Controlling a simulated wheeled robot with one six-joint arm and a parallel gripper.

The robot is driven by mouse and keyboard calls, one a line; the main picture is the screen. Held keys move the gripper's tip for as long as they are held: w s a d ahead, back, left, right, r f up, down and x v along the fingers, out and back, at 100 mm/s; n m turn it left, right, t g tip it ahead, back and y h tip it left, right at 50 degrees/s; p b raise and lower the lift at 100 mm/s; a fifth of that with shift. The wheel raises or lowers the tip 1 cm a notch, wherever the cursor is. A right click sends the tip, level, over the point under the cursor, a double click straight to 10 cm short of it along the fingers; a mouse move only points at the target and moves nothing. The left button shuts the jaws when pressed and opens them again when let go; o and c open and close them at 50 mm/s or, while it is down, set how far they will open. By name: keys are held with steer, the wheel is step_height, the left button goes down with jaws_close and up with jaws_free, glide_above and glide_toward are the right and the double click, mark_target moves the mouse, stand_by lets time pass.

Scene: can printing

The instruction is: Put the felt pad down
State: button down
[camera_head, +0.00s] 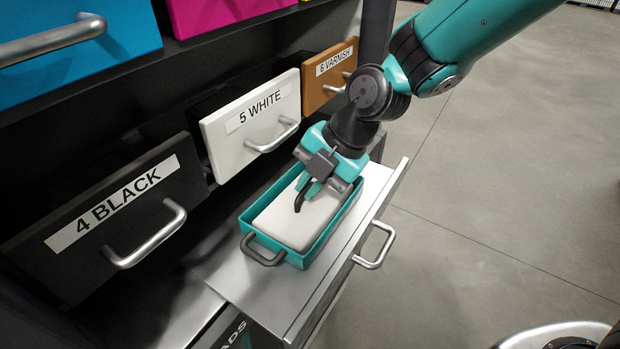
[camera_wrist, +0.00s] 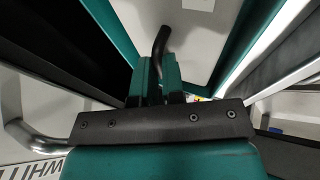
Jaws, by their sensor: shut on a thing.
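The felt pad (camera_head: 292,221) appears as a thick off-white block with rounded corners. It lies flat within the walls of a teal tray (camera_head: 300,262), and I cannot tell whether it rests on the tray's floor. My gripper (camera_head: 309,186) is over the pad's far half, pointing down. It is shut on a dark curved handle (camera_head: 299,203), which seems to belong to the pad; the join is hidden. In the wrist view the handle (camera_wrist: 160,45) sticks out from between the fingertips, with the pad (camera_wrist: 195,50) behind it.
The tray stands on a pulled-out metal drawer top (camera_head: 240,283) with a bar handle (camera_head: 378,246). Closely beside it are the black drawer (camera_head: 75,265), white drawer (camera_head: 222,152) and brown varnish drawer (camera_head: 318,95). The floor (camera_head: 500,180) to the right is open.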

steer(key=c, duration=1.7)
jaws_free()
steer(key=shift+f, duration=0.15)
steer(key=o, duration=0.5)
steer(key=b+v, duration=0.2)
steer(key=v, duration=1)
steer(key=s+d+m, duration=0.2)
steer(key=s+m, duration=0.3)
steer(key=m, duration=0.2)
steer(key=s+d+f+m+h, duration=0.1)
steer(key=s+d+m, duration=0.1)
steer(key=s+m, duration=0.3)
steer(key=s+d+m, duration=0.1)
steer(key=s+m, duration=0.5)
steer(key=m, duration=0.4)
steer(key=shift+d+f+h, duration=0.2)
steer(key=shift+d+h, duration=0.1)
steer(key=shift+d, duration=0.1)
